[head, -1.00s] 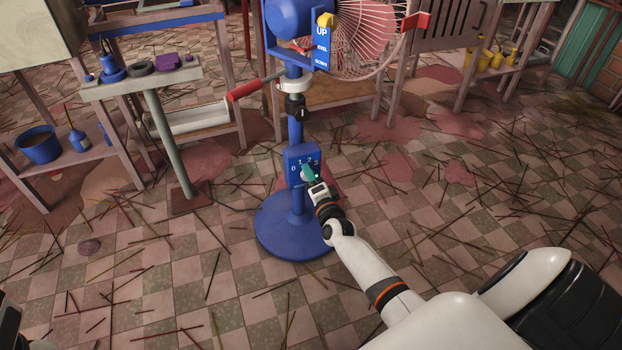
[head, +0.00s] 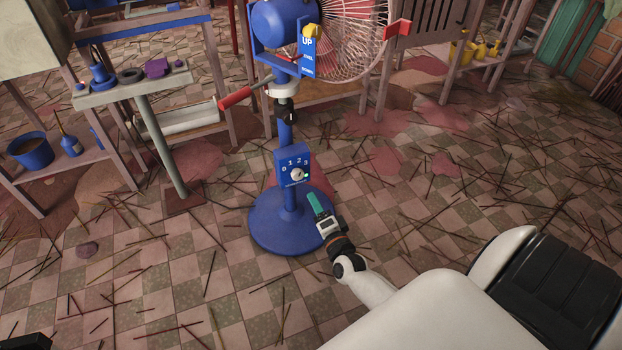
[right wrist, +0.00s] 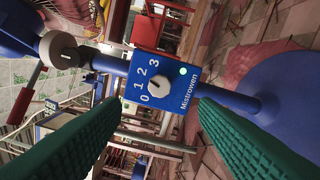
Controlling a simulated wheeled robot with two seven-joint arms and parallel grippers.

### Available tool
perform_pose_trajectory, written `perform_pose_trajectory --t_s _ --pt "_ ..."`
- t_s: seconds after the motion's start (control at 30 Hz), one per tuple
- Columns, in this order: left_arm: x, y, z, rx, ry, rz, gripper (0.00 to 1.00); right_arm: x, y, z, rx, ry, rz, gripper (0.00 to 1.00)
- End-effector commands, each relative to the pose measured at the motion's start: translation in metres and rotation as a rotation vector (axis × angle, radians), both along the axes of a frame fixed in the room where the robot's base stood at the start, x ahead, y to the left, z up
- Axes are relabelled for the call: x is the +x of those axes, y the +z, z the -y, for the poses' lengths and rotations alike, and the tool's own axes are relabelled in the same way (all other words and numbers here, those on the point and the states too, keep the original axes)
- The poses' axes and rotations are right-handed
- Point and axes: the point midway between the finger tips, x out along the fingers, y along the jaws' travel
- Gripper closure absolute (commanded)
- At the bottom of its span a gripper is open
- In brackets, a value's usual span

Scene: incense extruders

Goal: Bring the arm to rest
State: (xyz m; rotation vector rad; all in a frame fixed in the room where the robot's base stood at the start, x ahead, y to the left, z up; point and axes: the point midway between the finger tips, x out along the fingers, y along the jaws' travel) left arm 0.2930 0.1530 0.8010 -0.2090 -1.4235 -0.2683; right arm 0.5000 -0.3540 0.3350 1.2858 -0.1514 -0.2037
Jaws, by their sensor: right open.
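My right gripper (head: 317,203) is in front of the blue fan stand, low and to the right of its control box (head: 292,165). In the right wrist view its two green fingers (right wrist: 150,130) are apart with nothing between them. The control box (right wrist: 170,68) shows between and beyond the fingers, with a white knob (right wrist: 160,86) marked 0 to 3 and a lit green light. The gripper is clear of the knob (head: 297,174). My left gripper is not clearly in view; only a dark part shows at the lower left edge.
The fan's round blue base (head: 270,232) stands on the tiled floor, close to my right gripper. The wire fan cage (head: 345,45) is above. A small grey stand (head: 135,88) and a blue bucket (head: 31,149) are on the left. Thin sticks litter the floor.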

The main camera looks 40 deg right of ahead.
Motion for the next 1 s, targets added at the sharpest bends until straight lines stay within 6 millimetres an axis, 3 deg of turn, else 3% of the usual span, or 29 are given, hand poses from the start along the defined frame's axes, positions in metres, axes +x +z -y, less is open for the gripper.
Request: perform_pose_trajectory --t_s 0.7,0.77,0.87,1.0 --pt "0.000 -0.001 0.000 0.000 -0.001 -0.008 0.59 -0.005 0.004 -0.004 -0.011 0.004 0.009 0.45" --pt "-0.001 -0.001 0.000 0.000 0.000 -0.010 0.59 -0.004 0.016 -0.011 -0.041 0.016 0.031 0.45" --pt "-0.001 -0.001 0.000 0.000 -0.001 -0.016 0.59 -0.001 0.054 -0.034 -0.142 0.046 0.114 0.45" --pt "-0.002 -0.003 -0.001 -0.001 -0.002 -0.029 0.59 -0.010 0.142 -0.083 -0.361 0.073 0.313 0.45"
